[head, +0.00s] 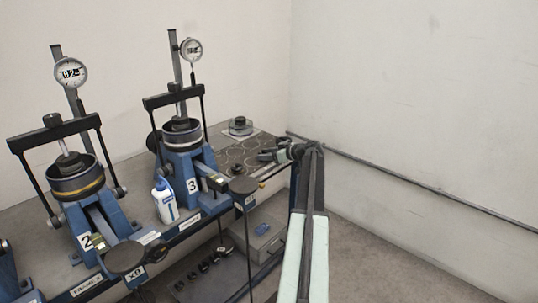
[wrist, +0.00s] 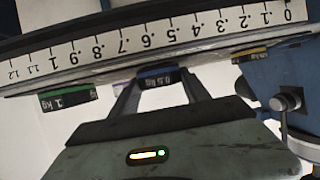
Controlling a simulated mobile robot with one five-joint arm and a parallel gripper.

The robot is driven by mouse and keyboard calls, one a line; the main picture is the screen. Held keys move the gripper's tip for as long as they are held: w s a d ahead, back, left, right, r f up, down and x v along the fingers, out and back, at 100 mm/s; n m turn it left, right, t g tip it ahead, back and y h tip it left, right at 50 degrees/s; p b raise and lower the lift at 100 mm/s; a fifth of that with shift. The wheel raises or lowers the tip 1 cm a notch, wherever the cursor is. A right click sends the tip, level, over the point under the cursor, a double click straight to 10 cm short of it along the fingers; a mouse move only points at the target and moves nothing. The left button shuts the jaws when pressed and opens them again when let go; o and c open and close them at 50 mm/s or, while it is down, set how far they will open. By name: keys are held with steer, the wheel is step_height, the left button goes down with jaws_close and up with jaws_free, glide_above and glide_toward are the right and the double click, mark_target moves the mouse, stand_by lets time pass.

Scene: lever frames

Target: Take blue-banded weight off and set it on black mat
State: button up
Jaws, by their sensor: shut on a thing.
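My gripper (wrist: 157,84) is shut on the blue-banded weight (wrist: 157,74), labelled 0.5 kg, at the middle of the wrist view. The weight is at the edge of a white numbered scale (wrist: 150,43); I cannot tell whether it touches it. In the head view my gripper (head: 268,155) is over the right end of the bench, and the weight in it is too small to make out. The black mat (head: 232,152), marked with circles, lies on the bench beside it.
A green-banded 1 kg weight (wrist: 68,98) is left of my gripper and a yellow-banded weight (wrist: 250,53) right. Blue frames 2 (head: 88,240) and 3 (head: 190,185) carry dial gauges. A white bottle (head: 165,200) stands between them.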

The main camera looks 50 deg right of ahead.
stand_by(0.3)
steer(key=o, duration=1.7)
steer(key=shift+o, duration=0.2)
steer(key=p+v, duration=0.3)
steer(key=v, duration=0.5)
